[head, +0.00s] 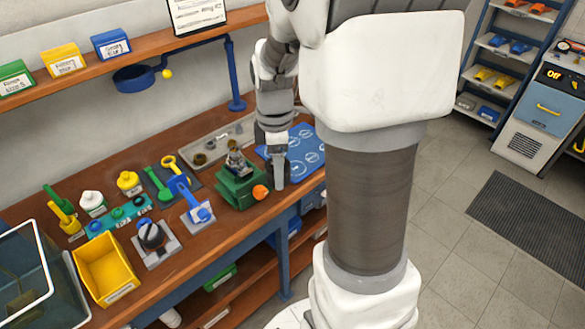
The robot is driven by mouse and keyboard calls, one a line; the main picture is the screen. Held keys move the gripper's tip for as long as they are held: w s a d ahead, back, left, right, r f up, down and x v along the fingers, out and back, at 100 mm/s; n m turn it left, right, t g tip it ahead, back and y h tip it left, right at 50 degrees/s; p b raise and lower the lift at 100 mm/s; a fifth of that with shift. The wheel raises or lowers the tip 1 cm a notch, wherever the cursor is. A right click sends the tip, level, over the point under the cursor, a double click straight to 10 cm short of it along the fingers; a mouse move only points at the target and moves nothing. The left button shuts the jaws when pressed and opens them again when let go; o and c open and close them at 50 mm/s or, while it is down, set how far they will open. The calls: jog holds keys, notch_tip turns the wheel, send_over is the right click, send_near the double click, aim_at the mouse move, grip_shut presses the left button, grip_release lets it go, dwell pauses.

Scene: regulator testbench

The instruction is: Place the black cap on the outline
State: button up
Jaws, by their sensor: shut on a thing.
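My gripper (279,172) points down between the green vise and the left side of the blue mat. It is shut on a dark piece that looks like the black cap, mostly hidden by the fingers. The blue mat (311,166) carries several white round outlines and lies at the right end of the wooden bench. My gripper and wrist cover its left part. I cannot tell which outline is for the cap, nor whether the cap touches the mat.
The green vise (238,190) with a brass-coloured fitting and orange knob stands just left of my gripper. A grey tray (215,143) lies behind it. Blue tools (190,203), a black-topped fixture (153,239) and a yellow bin (105,268) stand farther left.

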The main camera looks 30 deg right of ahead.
jog(key=w+a+f+m, duration=0.5)
jog(key=a+f+m, duration=0.4)
jog(key=m, duration=0.4)
jog(key=shift+a+f, duration=0.4)
jog(key=shift+f, duration=0.5)
